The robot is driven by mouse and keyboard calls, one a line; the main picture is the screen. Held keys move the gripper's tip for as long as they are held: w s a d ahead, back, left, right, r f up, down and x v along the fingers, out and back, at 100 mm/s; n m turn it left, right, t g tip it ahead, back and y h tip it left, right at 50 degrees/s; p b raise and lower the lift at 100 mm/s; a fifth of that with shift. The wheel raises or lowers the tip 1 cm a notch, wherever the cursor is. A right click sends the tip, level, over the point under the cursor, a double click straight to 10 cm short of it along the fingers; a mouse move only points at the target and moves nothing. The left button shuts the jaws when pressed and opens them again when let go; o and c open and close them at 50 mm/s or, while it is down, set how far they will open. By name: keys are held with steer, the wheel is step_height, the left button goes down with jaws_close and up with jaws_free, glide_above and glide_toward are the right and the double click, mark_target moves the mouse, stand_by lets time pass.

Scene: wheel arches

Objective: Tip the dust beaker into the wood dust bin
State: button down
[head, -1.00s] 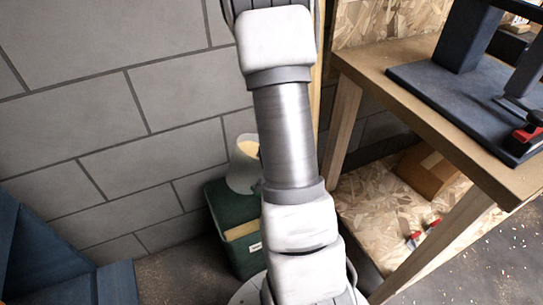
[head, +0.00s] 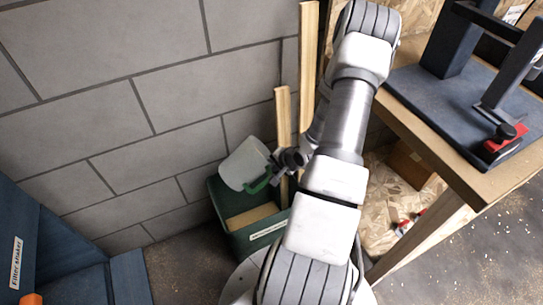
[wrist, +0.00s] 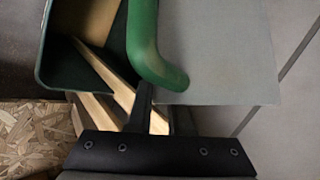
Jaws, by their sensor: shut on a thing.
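The dust beaker (head: 242,166) is a pale, translucent cup with a green handle (head: 258,186). In the head view it is tilted above the open top of the green wood dust bin (head: 226,216). My gripper (head: 274,166) is at its right side, shut on the handle. The wrist view shows the green handle (wrist: 145,40) at my fingers (wrist: 163,95), the grey beaker wall (wrist: 225,50) and the dark bin rim (wrist: 43,50). Tan dust (head: 251,215) shows inside the bin. I cannot see what is in the beaker.
The bin stands against a grey block wall (head: 110,90). Wooden strips (head: 283,115) stand upright behind it. A workbench (head: 440,150) with a blue stand is at right. A blue cabinet (head: 60,250) labelled "Filter shaker" is at lower left.

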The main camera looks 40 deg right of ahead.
steer(key=w+a+f+m+t+y+b, duration=0.2)
steer(key=a+f+m+t+y+b, duration=0.2)
steer(key=a+f+y+b, duration=0.4)
steer(key=shift+f+y+b, duration=0.3)
steer(key=shift+y+b, duration=0.1)
steer(key=shift+w+r, duration=0.1)
stand_by(1.0)
